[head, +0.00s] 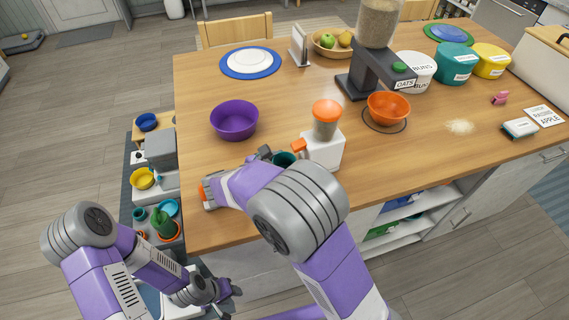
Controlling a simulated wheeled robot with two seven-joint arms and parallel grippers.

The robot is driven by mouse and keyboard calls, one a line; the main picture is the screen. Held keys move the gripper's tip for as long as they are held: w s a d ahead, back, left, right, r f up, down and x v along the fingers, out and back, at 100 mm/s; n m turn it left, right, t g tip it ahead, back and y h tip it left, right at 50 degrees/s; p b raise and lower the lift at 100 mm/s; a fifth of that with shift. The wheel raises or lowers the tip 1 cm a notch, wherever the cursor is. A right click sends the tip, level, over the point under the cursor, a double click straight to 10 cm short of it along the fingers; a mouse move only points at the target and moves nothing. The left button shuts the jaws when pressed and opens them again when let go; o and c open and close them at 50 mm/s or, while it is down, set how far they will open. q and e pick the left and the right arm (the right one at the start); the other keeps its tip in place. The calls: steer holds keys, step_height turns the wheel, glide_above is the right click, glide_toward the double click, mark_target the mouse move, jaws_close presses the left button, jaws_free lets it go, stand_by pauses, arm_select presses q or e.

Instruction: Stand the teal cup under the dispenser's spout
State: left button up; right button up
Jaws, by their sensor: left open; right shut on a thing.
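The teal cup (284,158) is on the near part of the wooden table, beside the small white dispenser; only its upper part shows, the rest being hidden behind my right arm. The dispenser (323,150) has an orange lid and an orange spout (299,145) pointing left. The cup's rim appears just below and left of the spout; I cannot tell whether it is directly under it or touches the table. My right gripper (268,155) is shut on the cup, its fingers partly hidden. My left gripper (228,292) is open and empty, low in front of the table.
A purple bowl (234,120) stands left of the dispenser. A larger oats dispenser (376,65) has an orange bowl (389,107) beneath it. Round tubs (455,64) stand at the back right.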

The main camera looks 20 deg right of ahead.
steer(key=shift+f, duration=0.1)
steer(key=shift+f, duration=0.15)
steer(key=o, duration=1)
steer(key=shift+r, duration=0.25)
steer(key=p+v, duration=0.3)
steer(key=v, duration=0.9)
steer(key=shift+f, duration=0.1)
